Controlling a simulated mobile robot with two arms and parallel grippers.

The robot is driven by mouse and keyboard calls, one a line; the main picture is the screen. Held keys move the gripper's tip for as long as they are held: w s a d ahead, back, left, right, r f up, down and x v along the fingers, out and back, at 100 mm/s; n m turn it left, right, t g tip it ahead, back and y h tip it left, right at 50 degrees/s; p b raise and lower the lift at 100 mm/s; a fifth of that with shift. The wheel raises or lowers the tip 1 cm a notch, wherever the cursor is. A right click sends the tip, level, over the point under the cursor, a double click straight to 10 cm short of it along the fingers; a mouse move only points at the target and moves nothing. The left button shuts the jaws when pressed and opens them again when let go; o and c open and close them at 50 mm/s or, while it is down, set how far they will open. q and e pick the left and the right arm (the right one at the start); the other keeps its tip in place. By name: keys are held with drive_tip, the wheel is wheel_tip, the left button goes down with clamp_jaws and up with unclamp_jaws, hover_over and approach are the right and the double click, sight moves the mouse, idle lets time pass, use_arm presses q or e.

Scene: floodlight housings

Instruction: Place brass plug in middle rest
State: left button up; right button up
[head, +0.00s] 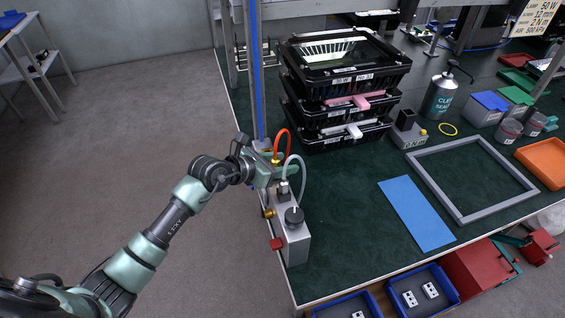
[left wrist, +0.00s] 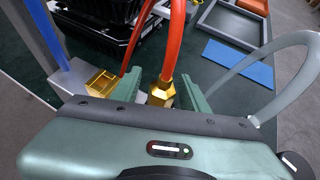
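The brass plug (left wrist: 160,92) hangs at the end of a red hose in the left wrist view. In the head view the plug (head: 276,161) shows small under the red hose loop. My left gripper (head: 276,168) is at the plug. In the left wrist view its two green fingers (left wrist: 160,86) stand either side of the plug, with narrow gaps showing, so it looks open around it. A second brass fitting (left wrist: 102,82) sits on a grey block to the left. I cannot make out which part is the middle rest. My right gripper is not in view.
A grey unit (head: 291,238) with a black cap and pale hose (head: 301,170) stands at the bench's left edge. A blue post (head: 258,70) rises behind the gripper.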

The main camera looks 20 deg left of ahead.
use_arm(q)
drive_tip(key=shift+r, duration=0.25)
drive_tip(key=b+v, duration=0.2)
drive_tip(key=v, duration=1)
drive_tip(key=shift+f, duration=0.15)
idle(0.5)
